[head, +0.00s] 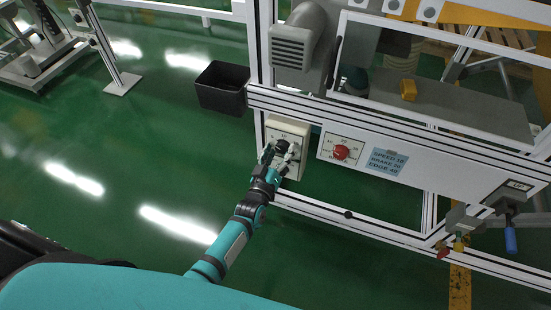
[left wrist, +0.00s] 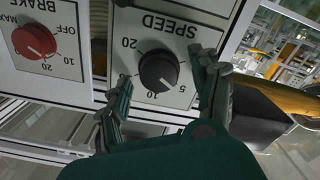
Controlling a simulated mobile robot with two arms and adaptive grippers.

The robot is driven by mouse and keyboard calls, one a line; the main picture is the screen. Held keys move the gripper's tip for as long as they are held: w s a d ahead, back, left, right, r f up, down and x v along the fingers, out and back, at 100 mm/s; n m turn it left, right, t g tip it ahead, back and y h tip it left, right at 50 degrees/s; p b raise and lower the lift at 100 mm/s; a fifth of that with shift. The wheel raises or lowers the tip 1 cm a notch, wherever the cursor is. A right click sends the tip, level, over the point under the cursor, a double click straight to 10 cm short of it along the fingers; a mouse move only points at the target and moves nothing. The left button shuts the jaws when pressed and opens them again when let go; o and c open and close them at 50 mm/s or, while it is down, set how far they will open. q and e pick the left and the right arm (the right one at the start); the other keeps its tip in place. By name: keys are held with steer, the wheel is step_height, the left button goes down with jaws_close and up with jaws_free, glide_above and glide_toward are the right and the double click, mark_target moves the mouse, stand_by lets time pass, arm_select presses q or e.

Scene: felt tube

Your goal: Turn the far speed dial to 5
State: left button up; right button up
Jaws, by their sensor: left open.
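The speed dial (head: 281,146) is a black round knob on a pale panel (head: 302,128) on the machine frame. In the left wrist view the black speed dial (left wrist: 158,72) appears upside down below the word SPEED, with 20, 10 and 5 around it. My left gripper (head: 280,152) is at this panel. In the left wrist view its two fingers (left wrist: 163,80) are open, one on each side of the dial, with visible gaps to it. My right gripper is in neither view.
A red brake dial (head: 341,152) sits on the panel to the right, beside a blue label (head: 387,161) reading SPEED 20, BRAKE 20, EDGE 40. A black bin (head: 222,88) stands left of the frame. A blue-handled lever (head: 510,235) hangs at the right.

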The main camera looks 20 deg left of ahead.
arm_select(q)
steer(key=s, duration=1.2)
steer(key=shift+a, duration=0.2)
steer(key=shift+f, duration=0.1)
